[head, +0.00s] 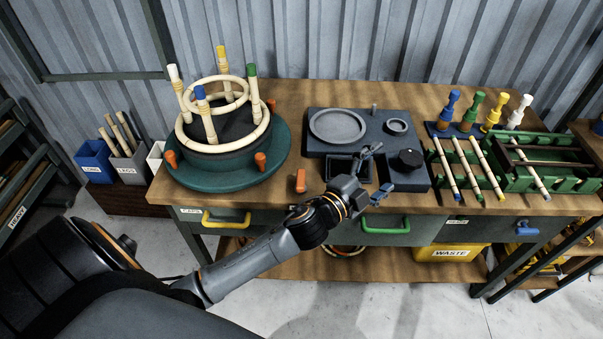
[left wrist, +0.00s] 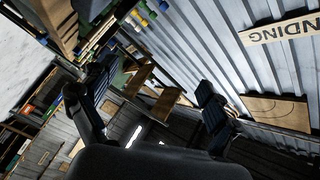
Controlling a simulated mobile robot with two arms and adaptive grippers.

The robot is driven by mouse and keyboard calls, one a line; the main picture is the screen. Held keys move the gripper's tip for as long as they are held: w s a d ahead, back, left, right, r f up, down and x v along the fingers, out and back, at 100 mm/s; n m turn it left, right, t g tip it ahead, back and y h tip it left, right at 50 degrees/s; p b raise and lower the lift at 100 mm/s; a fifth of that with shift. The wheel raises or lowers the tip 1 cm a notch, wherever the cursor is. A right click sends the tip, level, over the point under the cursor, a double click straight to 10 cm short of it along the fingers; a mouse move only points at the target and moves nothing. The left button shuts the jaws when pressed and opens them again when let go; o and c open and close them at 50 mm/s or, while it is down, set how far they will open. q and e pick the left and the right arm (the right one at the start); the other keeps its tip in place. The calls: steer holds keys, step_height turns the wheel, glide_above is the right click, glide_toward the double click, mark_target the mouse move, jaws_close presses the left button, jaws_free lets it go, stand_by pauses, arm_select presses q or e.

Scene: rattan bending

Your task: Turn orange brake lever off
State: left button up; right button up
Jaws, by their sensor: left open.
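The orange lever (head: 300,181) stands upright near the table's front edge, just right of the green turntable (head: 188,183). My left arm reaches in from the lower left. My left gripper (head: 378,171) is open and empty, right of the orange lever and over the front of the dark tool block. In the left wrist view the two spread fingers of the left gripper (left wrist: 155,98) show with nothing between them; the orange lever cannot be made out there. My right gripper is not in view.
The turntable carries a rattan ring frame (head: 265,125) and several orange knobs. The dark block (head: 325,150) with a round dish and black knob (head: 410,159) lies beside my gripper. A green rack (head: 560,180) with rods stands right. Drawers with yellow (head: 226,221) and green handles (head: 385,226) are below.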

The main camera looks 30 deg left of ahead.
arm_select(q)
steer(key=s+d+r+m+g+h, duration=0.3)
steer(key=d+r+m+g+h, duration=0.85)
steer(key=m, duration=1.05)
steer(key=m+g+y, duration=0.6)
steer(key=m+y, duration=0.5)
steer(key=y, duration=0.5)
glide_toward(301, 178)
step_height(301, 178, down, 9)
steer(key=p, duration=0.2)
steer(key=shift+w+a+r+p, duration=0.1)
steer(key=shift+w+r+p, duration=0.05)
steer(key=shift+p, duration=0.15)
